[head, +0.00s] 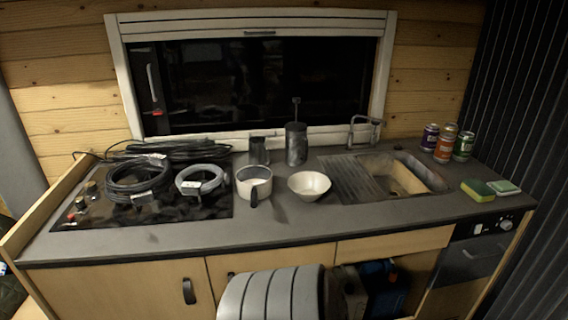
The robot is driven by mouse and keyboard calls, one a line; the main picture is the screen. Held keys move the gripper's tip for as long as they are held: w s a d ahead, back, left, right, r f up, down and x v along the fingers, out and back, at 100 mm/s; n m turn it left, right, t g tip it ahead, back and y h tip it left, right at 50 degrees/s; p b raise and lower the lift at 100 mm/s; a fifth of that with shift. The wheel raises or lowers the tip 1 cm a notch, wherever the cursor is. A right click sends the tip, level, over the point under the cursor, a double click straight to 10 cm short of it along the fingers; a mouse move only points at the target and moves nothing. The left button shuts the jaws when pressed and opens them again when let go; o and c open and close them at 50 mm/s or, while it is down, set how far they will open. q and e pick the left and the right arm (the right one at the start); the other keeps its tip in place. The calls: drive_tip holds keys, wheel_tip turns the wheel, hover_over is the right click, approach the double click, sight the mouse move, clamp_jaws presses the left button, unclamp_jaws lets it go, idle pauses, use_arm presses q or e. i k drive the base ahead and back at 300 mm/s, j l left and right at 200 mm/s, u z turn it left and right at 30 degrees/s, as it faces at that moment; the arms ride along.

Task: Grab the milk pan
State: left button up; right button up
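The milk pan (254,183) is a small white pan with a dark handle. It stands upright on the grey counter, left of a white bowl (309,185) and just right of the coiled cables. Its handle points toward the front edge of the counter. Neither of my grippers is in view, and nothing touches the pan from the front.
Coiled cables (137,179) lie over the dark hob at left. Two dark metal containers (296,146) stand behind the pan and bowl. A sink (405,178), several cans (445,145) and sponges (477,190) are at right. A grey ribbed rounded object (272,296) stands low in front.

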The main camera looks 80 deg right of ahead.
sight(252, 193)
drive_tip(key=z, duration=2.4)
drive_tip(key=i+l, duration=0.05)
